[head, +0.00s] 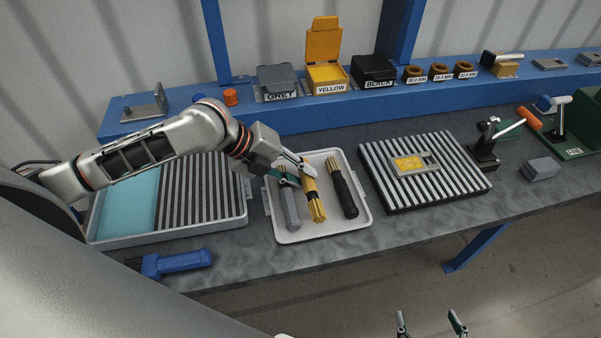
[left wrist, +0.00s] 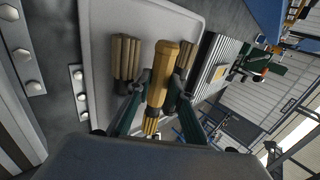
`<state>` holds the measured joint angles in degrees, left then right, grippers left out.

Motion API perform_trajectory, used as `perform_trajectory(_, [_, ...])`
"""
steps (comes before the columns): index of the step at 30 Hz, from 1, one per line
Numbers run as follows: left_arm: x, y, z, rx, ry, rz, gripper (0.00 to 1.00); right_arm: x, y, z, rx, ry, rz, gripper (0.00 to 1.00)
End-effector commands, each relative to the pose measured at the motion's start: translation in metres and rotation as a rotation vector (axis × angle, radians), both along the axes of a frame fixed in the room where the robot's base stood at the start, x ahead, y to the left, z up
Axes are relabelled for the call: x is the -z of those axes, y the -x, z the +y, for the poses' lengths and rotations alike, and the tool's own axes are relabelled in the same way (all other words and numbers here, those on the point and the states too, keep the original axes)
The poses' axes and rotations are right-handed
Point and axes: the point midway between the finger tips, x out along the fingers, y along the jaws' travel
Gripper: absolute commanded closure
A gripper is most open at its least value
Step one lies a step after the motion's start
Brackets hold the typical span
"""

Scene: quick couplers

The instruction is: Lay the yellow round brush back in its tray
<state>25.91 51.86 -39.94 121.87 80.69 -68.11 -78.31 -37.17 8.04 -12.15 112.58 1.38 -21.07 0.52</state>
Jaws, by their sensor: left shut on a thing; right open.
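My left gripper (head: 300,176) is shut on the yellow round brush (head: 314,202), at the pale tray (head: 285,235). The yellow brush has tan bristles towards the front; whether it touches the tray floor I cannot tell. A grey brush (head: 290,211) lies to its left in the tray and a black brush (head: 344,192) to its right. In the left wrist view the yellow brush (left wrist: 168,70) is between the fingers, with the tray (left wrist: 102,25) behind it. My right gripper (head: 430,322) is open and empty at the bottom edge of the head view.
A ribbed rack with a teal pad (head: 128,198) is left of the tray. A blue-handled brush (head: 178,262) lies at the front left. A slatted block with a yellow-labelled plate (head: 413,163) stands to the right. Labelled bins, including an open yellow one (head: 326,77), line the back shelf.

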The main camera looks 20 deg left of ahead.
Motion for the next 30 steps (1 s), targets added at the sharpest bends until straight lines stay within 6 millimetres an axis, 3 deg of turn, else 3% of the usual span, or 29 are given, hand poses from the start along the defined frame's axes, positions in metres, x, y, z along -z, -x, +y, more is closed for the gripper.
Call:
perform_trajectory(2, [0.002, 0.0, 0.0, 0.0, 0.0, 0.0, 1.0, 0.001, 0.0, 0.0, 0.0, 0.0, 0.0, 0.2])
perform_trajectory(3, [0.001, 0.0, 0.0, 0.0, 0.0, 0.0, 0.71, 0.001, 0.0, 0.0, 0.0, 0.0, 0.0, 0.2])
perform_trajectory(5, [0.001, 0.0, 0.0, 0.0, 0.0, 0.0, 0.6, 0.001, 0.0, 0.0, 0.0, 0.0, 0.0, 0.2])
perform_trajectory(22, [0.005, 0.003, 0.002, 0.001, -0.009, 0.01, 0.6, 0.003, 0.002, -0.001, 0.0, 0.003, 0.006, 0.2])
perform_trajectory(26, [-0.007, 0.002, 0.001, 0.001, -0.008, 0.007, 0.6, -0.004, 0.001, 0.0, 0.0, 0.002, 0.004, 0.2])
perform_trajectory(30, [-0.032, 0.001, 0.001, 0.001, -0.004, 0.005, 0.6, -0.017, 0.001, 0.0, 0.0, 0.001, 0.003, 0.2])
